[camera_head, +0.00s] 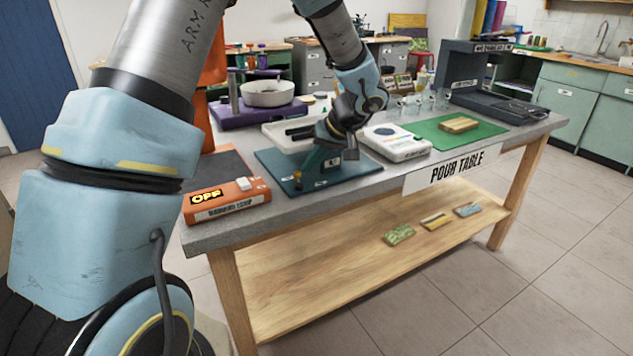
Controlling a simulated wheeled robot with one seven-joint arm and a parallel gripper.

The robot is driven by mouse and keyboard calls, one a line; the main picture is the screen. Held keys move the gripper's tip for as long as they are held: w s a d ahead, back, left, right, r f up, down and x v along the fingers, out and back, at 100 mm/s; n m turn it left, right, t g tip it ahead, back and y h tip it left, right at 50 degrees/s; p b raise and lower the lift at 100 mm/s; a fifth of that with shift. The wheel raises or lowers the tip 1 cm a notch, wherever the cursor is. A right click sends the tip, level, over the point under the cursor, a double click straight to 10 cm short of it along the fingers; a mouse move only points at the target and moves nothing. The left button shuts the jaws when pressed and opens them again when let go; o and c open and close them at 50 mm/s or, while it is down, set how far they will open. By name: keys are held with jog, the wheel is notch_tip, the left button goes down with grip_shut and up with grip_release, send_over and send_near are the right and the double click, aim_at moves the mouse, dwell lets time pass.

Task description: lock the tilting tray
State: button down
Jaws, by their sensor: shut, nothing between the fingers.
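The tilting tray (275,134) is a shallow white tray on a teal stand, over a dark teal base plate (360,167) near the table's front edge. A small brass-coloured knob (297,177) stands at the front left of the stand. My gripper (300,133) reaches in from the upper right, its dark fingers shut and empty, over the tray's right part in the picture. I cannot tell whether they touch it. My wrist and gripper hide the tray's right end and part of the stand. Whether any lock is engaged cannot be seen.
A white scale (396,142) and green mat (458,133) lie right. A purple stand with a white bowl (267,92) is behind. Glasses (420,101) stand at the back.

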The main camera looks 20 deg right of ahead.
jog(key=shift+w+a+f+b, duration=0.15)
jog(key=shift+w+a+b, duration=0.1)
jog(key=shift+b, duration=0.65)
jog(key=shift+w+a+b, duration=0.15)
jog(key=shift+b, duration=0.3)
dwell(0.5)
